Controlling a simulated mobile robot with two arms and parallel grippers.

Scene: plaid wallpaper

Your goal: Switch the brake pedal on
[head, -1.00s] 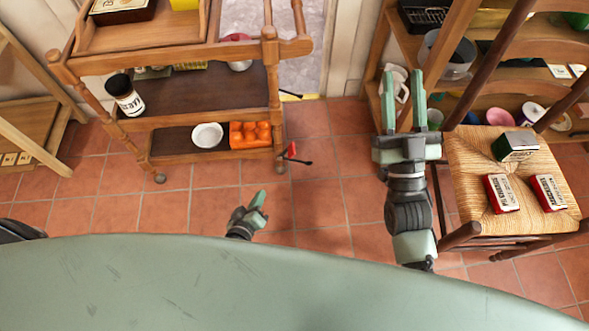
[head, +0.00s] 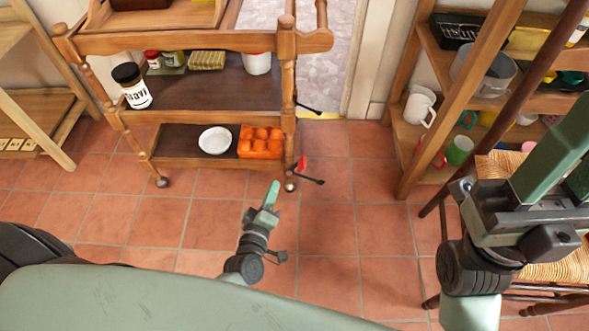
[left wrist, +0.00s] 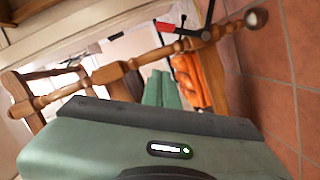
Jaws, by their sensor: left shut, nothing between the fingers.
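A small red pedal (head: 301,163) with a black lever (head: 312,180) sits at the foot of the wooden trolley's front right leg, just above its caster. The red pedal (left wrist: 165,27) shows at the top of the left wrist view, beside black bars. My left gripper (head: 272,190) is shut and empty, in front of and left of the pedal, apart from it. Its green fingers (left wrist: 160,88) point toward the trolley in the wrist view. My right gripper (head: 568,160) is at the right edge, its fingers apart with nothing visible between them.
The wooden trolley (head: 200,42) holds a jar (head: 132,88), a white bowl (head: 215,140) and an orange carton (head: 260,142). A shelf (head: 420,150) stands at the right, with a woven chair (head: 560,268) in front. The tiled floor (head: 325,235) between is clear.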

